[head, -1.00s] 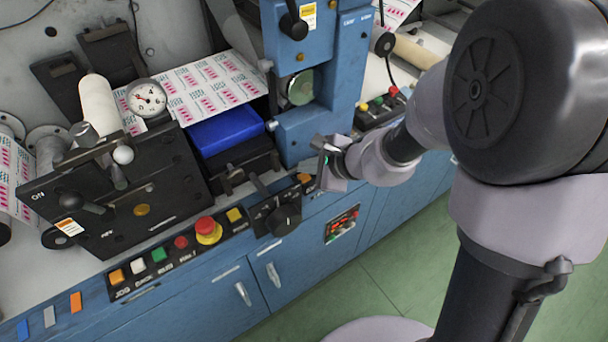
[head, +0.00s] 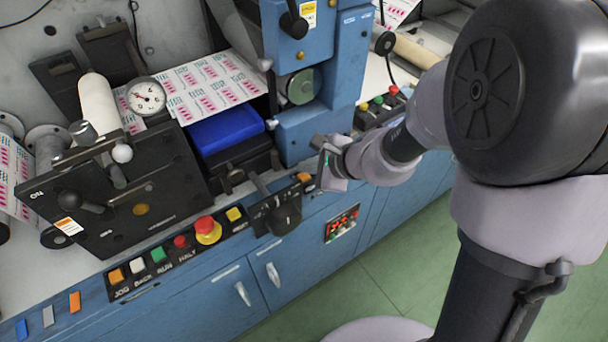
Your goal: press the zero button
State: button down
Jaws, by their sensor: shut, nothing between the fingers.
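No button with a readable "zero" label shows. An orange button (head: 304,177) sits on a small black panel with a dark knob (head: 285,218), just left of my gripper (head: 319,151). A small counter panel (head: 342,223) with a red display and tiny buttons is on the blue cabinet front, below my gripper; its lettering is too small to read. My gripper is shut and empty, close to the machine front, to the right of the orange button and above the counter panel. Its fingertips are small and partly hidden by its own body.
A button row with orange, white, green, red and yellow buttons (head: 159,254) and a red mushroom button (head: 207,228) lies at lower left. Another button box (head: 377,108) stands behind my arm. A blue column (head: 305,130) rises beside my gripper. The green floor (head: 390,270) is clear.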

aim_at(307, 178)
jog(key=shift+f+b, duration=0.35)
jog(key=shift+f+b, duration=0.35)
jog(key=shift+f, duration=0.15)
dwell(0.6)
jog(key=shift+r, duration=0.15)
jog(key=shift+r+p, duration=0.75)
jog(key=shift+r, duration=0.05)
jog(key=shift+r, duration=0.15)
notch_tip(307, 178, up, 5)
jog(key=p, duration=0.4)
dwell(0.3)
